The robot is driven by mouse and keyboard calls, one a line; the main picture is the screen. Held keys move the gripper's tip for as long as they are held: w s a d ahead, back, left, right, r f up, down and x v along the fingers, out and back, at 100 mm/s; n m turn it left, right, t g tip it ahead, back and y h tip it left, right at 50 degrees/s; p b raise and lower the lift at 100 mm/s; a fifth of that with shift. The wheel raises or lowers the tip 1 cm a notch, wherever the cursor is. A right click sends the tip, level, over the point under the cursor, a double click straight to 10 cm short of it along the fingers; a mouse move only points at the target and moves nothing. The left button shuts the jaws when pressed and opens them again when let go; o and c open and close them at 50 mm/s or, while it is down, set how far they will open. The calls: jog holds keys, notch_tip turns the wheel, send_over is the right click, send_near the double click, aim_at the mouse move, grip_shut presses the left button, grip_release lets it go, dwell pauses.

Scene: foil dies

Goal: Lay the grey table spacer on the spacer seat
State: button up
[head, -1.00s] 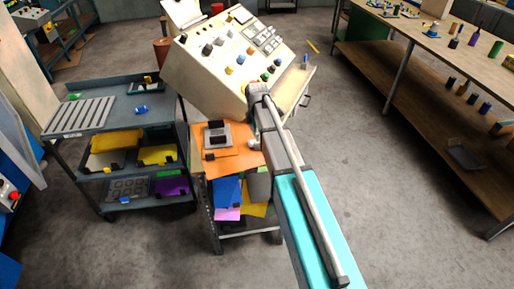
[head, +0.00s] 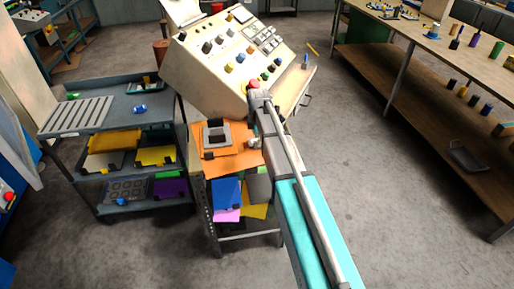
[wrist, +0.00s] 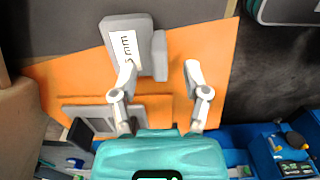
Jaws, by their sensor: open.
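A grey framed piece, which looks like the same seat, shows at the lower left in the wrist view (wrist: 96,118). A grey block with a white label (wrist: 124,46) lies at the top of the wrist view, beside a grey bar (wrist: 160,55). I cannot tell for sure which grey piece is the spacer.
The orange tabletop (head: 232,160) is small. A cream control panel (head: 215,60) stands close behind it. A grey cart (head: 90,118) with trays stands at the left, and a wooden bench (head: 430,80) at the right.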

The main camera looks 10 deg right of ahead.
jog(key=shift+f+b, duration=0.6)
jog(key=shift+f, duration=0.35)
grip_shut()
